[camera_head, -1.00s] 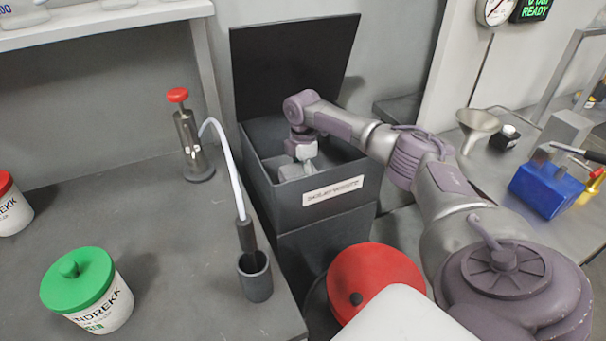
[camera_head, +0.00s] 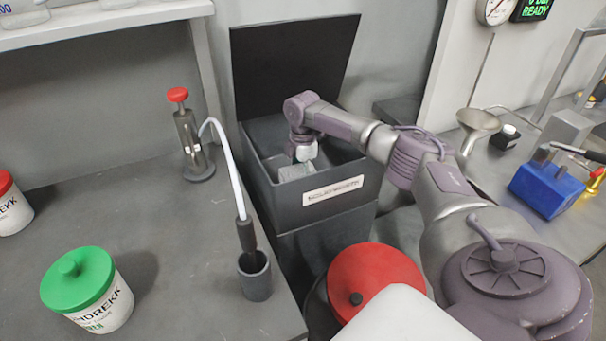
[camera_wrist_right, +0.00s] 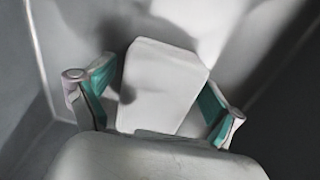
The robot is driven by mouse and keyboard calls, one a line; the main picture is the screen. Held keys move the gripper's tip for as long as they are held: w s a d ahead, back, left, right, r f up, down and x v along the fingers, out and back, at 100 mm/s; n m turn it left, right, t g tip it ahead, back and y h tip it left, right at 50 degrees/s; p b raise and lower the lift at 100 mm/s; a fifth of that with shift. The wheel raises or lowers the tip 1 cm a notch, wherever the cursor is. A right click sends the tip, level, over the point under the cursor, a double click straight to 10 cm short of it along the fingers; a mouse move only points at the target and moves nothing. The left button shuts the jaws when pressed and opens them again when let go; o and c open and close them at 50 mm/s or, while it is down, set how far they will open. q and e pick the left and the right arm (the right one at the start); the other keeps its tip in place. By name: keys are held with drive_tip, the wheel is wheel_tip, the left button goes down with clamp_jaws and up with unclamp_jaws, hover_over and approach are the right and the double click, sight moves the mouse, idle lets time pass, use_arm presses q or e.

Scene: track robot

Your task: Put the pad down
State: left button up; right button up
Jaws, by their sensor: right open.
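The pale grey pad (camera_head: 297,172) lies inside the dark open bin (camera_head: 330,213), near its front left part. In the right wrist view the pad (camera_wrist_right: 160,85) lies on the bin floor, slightly turned, its near end hidden behind my gripper's body. My right gripper (camera_head: 305,155) is down in the bin at the pad. In the wrist view my right gripper (camera_wrist_right: 155,97) is open, with one green-lined finger on each side of the pad. The left finger is close to the pad's edge; I cannot tell if it touches. My left gripper is not in view.
The bin's raised lid (camera_head: 293,65) stands behind my arm, and the bin walls enclose the gripper. A grey holder with a hose (camera_head: 255,276) and a green-lidded tub (camera_head: 85,290) stand on the left counter. A red-topped container (camera_head: 372,280) is below my arm.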

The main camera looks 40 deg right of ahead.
wheel_tip(320, 180, up, 12)
idle(0.4)
idle(0.5)
